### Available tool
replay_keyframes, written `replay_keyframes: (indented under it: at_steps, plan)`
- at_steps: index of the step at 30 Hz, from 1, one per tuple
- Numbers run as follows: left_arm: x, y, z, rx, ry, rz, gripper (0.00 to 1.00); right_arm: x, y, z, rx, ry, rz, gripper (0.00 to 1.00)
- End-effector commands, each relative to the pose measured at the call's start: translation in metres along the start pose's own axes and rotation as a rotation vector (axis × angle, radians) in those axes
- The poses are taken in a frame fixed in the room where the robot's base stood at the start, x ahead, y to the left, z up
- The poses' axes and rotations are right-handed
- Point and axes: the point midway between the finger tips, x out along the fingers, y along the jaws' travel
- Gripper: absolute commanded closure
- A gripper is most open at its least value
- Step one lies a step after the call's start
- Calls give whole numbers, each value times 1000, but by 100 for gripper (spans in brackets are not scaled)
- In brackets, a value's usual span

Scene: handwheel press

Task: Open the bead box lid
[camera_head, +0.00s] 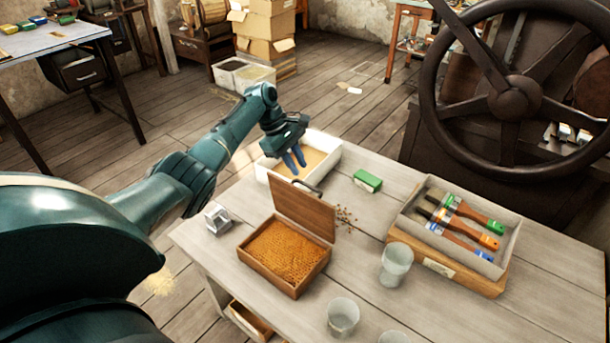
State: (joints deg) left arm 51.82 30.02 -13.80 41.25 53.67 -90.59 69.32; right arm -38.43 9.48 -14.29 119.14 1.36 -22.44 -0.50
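The wooden bead box (286,256) stands on the table, filled with small orange-brown beads. Its lid (303,208) stands up, open, along the far side of the box, with a dark handle (304,187) at its upper edge. My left gripper (295,163) is beyond the lid, over the white tray, with its blue fingers pointing down. The fingers look a little apart, with nothing seen between them, and they look clear of the lid. My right gripper is not in view.
A white tray (328,155) with tan contents lies behind the lid. A green box (367,181), a brush tray (408,211) and glass cups (396,264) stand to the right. A small metal block (218,218) is left of the box. A large handwheel (515,98) rises at the back right.

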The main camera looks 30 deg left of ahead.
Motion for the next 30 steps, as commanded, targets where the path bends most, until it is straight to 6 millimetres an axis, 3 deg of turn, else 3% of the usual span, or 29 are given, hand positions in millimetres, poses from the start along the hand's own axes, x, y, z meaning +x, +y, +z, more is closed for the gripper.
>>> replay_keyframes:
  at_steps: [3, 9, 30]
  plan:
    - [-23, 1, 0, 1, 2, 3, 81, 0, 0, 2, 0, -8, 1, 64]
    - [-42, 0, 0, 0, 0, 1, 81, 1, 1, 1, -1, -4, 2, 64]
    - [-45, 0, 0, 0, 0, 1, 81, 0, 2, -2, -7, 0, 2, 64]
